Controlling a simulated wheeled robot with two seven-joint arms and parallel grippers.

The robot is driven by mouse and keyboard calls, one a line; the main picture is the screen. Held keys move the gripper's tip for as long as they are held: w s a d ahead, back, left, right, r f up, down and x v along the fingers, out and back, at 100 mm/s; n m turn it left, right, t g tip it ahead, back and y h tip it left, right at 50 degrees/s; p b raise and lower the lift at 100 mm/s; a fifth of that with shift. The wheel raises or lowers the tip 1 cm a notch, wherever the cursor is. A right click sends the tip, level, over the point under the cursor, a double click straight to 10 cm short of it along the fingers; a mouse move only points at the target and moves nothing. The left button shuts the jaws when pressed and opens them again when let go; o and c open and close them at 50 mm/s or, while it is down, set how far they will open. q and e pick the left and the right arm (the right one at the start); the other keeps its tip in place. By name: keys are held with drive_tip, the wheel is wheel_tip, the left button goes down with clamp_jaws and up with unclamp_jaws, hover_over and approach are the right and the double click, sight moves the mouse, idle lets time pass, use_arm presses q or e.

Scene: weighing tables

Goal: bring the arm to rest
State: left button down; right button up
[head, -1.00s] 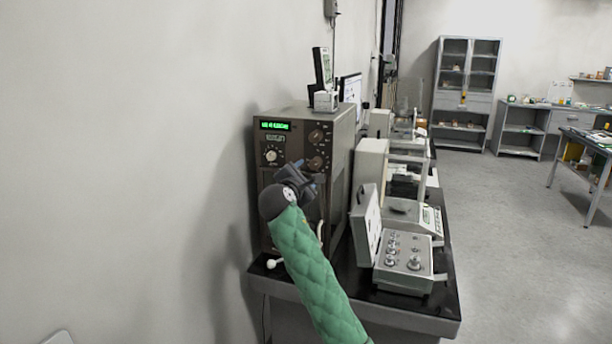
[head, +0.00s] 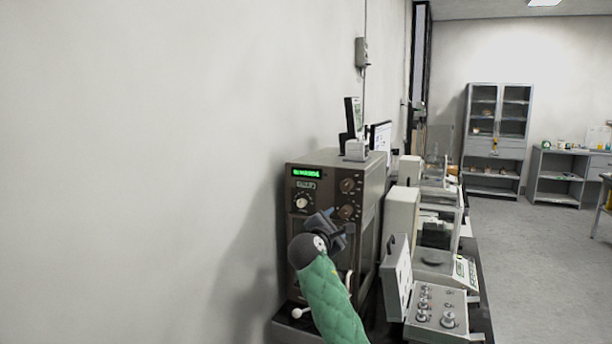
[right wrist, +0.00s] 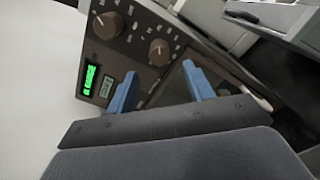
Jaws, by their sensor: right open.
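My right arm, in a green quilted sleeve, comes up from the bottom of the head view. Its right gripper (head: 335,228) is in front of the brown instrument's control face. In the right wrist view the two blue fingers (right wrist: 162,88) stand apart with nothing between them, facing the instrument's knobs and green display. Contact with the instrument cannot be told. My left gripper is not in view.
The brown instrument (head: 368,190) stands on a dark bench against the wall. Beside it are an open case of weights (head: 437,312) and balances (head: 437,262). A grey cabinet (head: 495,135) stands far back; open floor (head: 540,270) lies to the right.

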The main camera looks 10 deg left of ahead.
drive_tip(key=s+d+f+m+g+y, duration=0.35)
drive_tip(key=s+f+m, duration=0.4)
drive_tip(key=f, duration=0.35)
drive_tip(key=s+d+f+m+g+y, duration=0.2)
drive_tip(key=s+d+f+m, duration=0.3)
drive_tip(key=s+f, duration=0.5)
drive_tip(key=s+d+f+m+g+y, duration=0.25)
drive_tip(key=s+f+m, duration=0.55)
drive_tip(key=f, duration=0.4)
drive_tip(key=s+d+f+g, duration=0.2)
drive_tip(key=s+f, duration=0.7)
drive_tip(key=s, duration=0.3)
drive_tip(key=s+d+f+g+h, duration=0.1)
drive_tip(key=s+d+f+g, duration=0.1)
drive_tip(key=s+f, duration=0.7)
drive_tip(key=s+d+f+g, duration=0.3)
drive_tip(key=s+f, duration=0.6)
drive_tip(key=s, duration=0.5)
drive_tip(key=shift+s+g, duration=0.3)
drive_tip(key=shift+g, duration=0.1)
